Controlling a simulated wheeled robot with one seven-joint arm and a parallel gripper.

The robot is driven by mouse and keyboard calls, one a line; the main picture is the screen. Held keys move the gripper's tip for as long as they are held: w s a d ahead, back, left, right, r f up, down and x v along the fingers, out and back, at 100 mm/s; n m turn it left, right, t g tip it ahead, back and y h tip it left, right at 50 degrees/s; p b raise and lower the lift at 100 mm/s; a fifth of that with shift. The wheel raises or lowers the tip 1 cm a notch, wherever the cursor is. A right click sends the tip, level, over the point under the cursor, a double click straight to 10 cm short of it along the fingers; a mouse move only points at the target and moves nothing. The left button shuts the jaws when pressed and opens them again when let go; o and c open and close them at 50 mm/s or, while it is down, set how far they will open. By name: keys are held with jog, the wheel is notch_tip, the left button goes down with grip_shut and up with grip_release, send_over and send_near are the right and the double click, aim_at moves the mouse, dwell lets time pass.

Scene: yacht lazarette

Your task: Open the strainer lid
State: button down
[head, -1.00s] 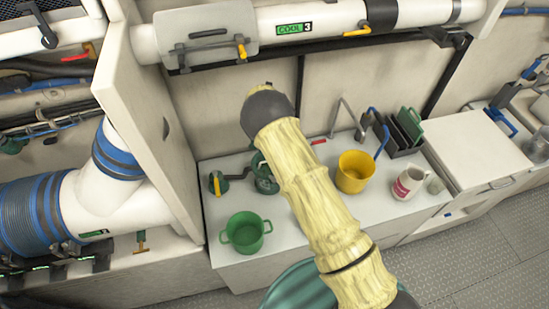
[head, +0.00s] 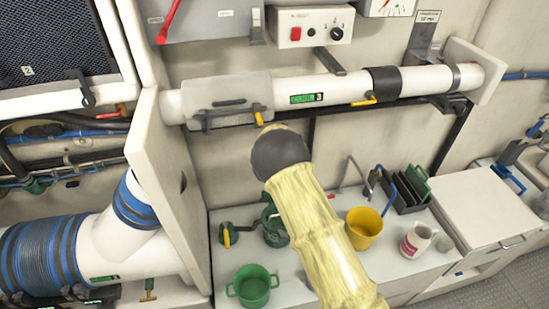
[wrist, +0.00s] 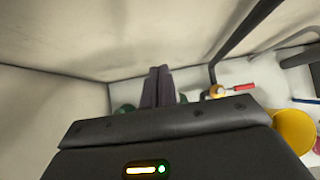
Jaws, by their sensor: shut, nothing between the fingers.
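A dark green round body, apparently the strainer (head: 275,232), stands on the white counter in the head view. My arm partly hides it, and its lid cannot be made out clearly. In the wrist view, my gripper (wrist: 158,72) has its two dark fingers together, with nothing between them. Bits of green show on either side of the fingers, at the left (wrist: 125,108) and low at the right; I cannot tell which part they belong to. In the head view my gripper is hidden behind my sleeved arm.
On the counter (head: 310,282) are a green two-handled pot (head: 252,287), a yellow bucket (head: 363,229), a white-and-red jug (head: 416,240) and a yellow-handled valve (head: 227,237). A white pipe (head: 345,88) crosses above. A white panel (head: 165,190) stands at left.

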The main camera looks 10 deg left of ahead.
jog(key=s+d+r+m+h+b, duration=0.1)
jog(key=s+d+r+m, duration=0.2)
jog(key=d+m, duration=0.4)
jog(key=s+d+r+m+g+h+b, duration=0.1)
jog(key=s+d+r+m, duration=0.1)
jog(key=s+d+m, duration=0.4)
jog(key=s+d+r+m+h+b, duration=0.1)
jog(key=d+r+m+h, duration=0.15)
jog(key=d+m, duration=0.6)
jog(key=s+d+m+g+b, duration=0.1)
jog(key=s+d+m+g, duration=0.1)
jog(key=s+m, duration=0.7)
jog(key=s+d+r+m+g+y+b, duration=0.1)
jog(key=s+d+m, duration=0.4)
jog(key=s+m, duration=0.5)
jog(key=s+g+b, duration=0.1)
jog(key=s, duration=0.6)
jog(key=shift+s, duration=0.25)
